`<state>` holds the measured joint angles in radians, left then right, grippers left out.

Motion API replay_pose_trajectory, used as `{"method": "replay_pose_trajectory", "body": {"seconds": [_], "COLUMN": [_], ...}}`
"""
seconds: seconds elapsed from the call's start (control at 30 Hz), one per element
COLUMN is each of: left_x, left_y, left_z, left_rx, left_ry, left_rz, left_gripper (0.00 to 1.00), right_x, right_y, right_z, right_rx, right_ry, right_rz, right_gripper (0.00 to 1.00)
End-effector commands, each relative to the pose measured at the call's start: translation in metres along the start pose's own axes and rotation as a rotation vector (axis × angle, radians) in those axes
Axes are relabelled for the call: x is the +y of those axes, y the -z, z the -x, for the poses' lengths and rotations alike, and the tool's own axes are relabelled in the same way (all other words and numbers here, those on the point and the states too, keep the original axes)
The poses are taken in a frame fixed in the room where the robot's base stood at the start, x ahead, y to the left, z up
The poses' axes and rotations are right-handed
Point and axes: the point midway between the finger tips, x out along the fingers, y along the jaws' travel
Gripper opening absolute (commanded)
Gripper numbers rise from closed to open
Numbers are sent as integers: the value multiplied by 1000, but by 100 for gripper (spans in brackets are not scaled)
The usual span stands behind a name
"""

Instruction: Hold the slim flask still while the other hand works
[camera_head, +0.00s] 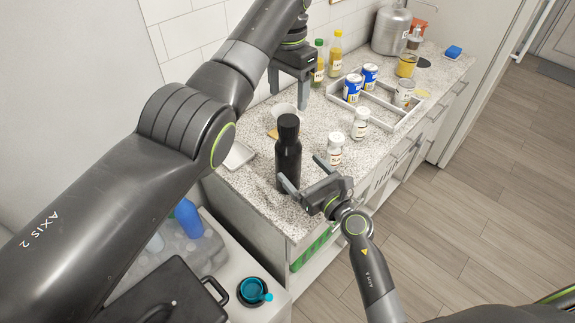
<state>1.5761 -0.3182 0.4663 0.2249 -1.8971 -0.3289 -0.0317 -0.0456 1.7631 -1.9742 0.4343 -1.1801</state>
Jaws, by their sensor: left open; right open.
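The slim flask (288,160) is black, with a black cap, and stands upright near the front end of the speckled counter (240,188). My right gripper (303,174) is open, low over the counter at the flask's right side. One finger reaches close to the flask's lower part; I cannot tell whether it touches. My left gripper (289,92) is open and points down above the counter, behind and above the flask. Nothing shows between its fingers.
Two small white bottles (335,150) stand right of the flask. A divided tray (388,120) holds several cans. Bottles (334,55) stand by the wall.

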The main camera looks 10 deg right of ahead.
Motion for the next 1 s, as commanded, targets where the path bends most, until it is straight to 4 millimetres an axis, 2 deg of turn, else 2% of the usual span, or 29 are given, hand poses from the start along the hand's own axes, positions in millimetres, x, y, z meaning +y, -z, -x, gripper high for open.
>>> {"method": "replay_pose_trajectory", "body": {"seconds": [0.03,0.2,0.43,0.6,0.9,1.0], "left_x": [0,0,0,0,0,0], "left_y": [0,0,0,0,0,0], "left_z": [0,0,0,0,0,0], "left_rx": [0,0,0,0,0,0], "left_ry": [0,0,0,0,0,0], "left_rz": [0,0,0,0,0,0], "left_gripper": [64,64,64,64,64,64], "right_x": [0,0,0,0,0,0], "right_y": [-1,-1,0,0,0,0], "right_z": [-12,-45,-76,-86,-88,-87], "right_rx": [-2,-2,0,0,0,0], "right_ry": [-1,-1,-1,-1,0,0], "right_rz": [0,0,1,0,0,0], "right_gripper": [88,88,88,88,88,76]}}
